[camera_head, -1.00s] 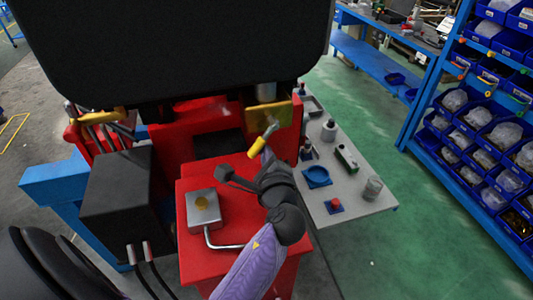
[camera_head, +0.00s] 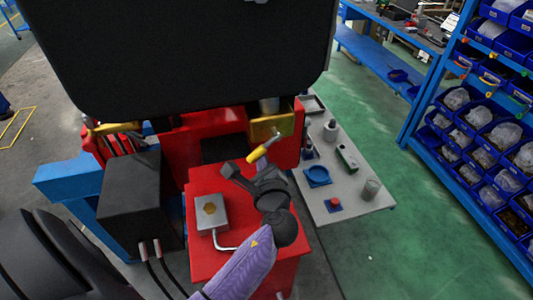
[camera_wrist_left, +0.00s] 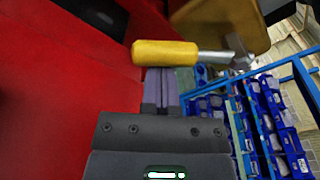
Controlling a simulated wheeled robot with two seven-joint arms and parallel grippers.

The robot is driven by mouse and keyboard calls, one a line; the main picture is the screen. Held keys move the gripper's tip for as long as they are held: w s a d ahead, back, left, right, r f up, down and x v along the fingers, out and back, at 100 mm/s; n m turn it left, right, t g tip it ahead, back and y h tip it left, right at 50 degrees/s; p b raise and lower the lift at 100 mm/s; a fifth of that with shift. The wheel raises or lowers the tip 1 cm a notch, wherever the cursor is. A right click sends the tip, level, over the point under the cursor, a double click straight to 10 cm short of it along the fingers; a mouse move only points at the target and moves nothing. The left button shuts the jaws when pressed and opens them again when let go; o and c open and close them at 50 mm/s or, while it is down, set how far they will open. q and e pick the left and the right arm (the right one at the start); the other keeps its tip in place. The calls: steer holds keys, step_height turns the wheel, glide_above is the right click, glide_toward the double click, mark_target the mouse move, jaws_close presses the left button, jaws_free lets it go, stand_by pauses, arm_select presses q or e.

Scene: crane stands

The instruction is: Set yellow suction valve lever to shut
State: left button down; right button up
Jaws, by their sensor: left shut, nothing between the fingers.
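The yellow suction valve lever (camera_head: 259,151) slants down and left from a metal stem, below the yellow valve block (camera_head: 271,125) on the red machine. In the left wrist view the yellow lever handle (camera_wrist_left: 165,53) lies level across the picture, its metal end to the right. My left gripper (camera_head: 262,164) is just below the lever. In the left wrist view its purple fingers (camera_wrist_left: 160,85) are together and empty, with their tips right at the handle's underside. I cannot tell whether they touch it. My right gripper is not in view.
A red cabinet (camera_head: 250,259) with a grey box (camera_head: 211,213) on top stands by my left arm. A black box (camera_head: 130,200) is to its left. A grey table (camera_head: 345,195) with small parts stands right, and blue bin shelves (camera_head: 470,150) beyond. Green floor between is clear.

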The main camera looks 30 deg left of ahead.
mark_target(251, 155)
arm_select(q)
steer(key=r+m+p, duration=0.1)
steer(key=p, duration=0.1)
steer(key=s+a+r+m+p, duration=0.1)
steer(key=m+p, duration=0.1)
steer(key=p, duration=0.1)
steer(key=m+p, duration=0.1)
steer(key=p, duration=0.1)
steer(key=shift+s+a+r+m+g, duration=0.2)
steer(key=shift+s+r+m+g, duration=0.1)
steer(key=shift+r+g, duration=0.1)
steer(key=shift+s+a+r+m+y+p, duration=0.15)
steer(key=shift+m+y+p, duration=0.15)
steer(key=shift+m+p, duration=0.35)
steer(key=shift+r+p, duration=0.25)
steer(key=shift+p, duration=0.4)
steer(key=shift+s, duration=0.1)
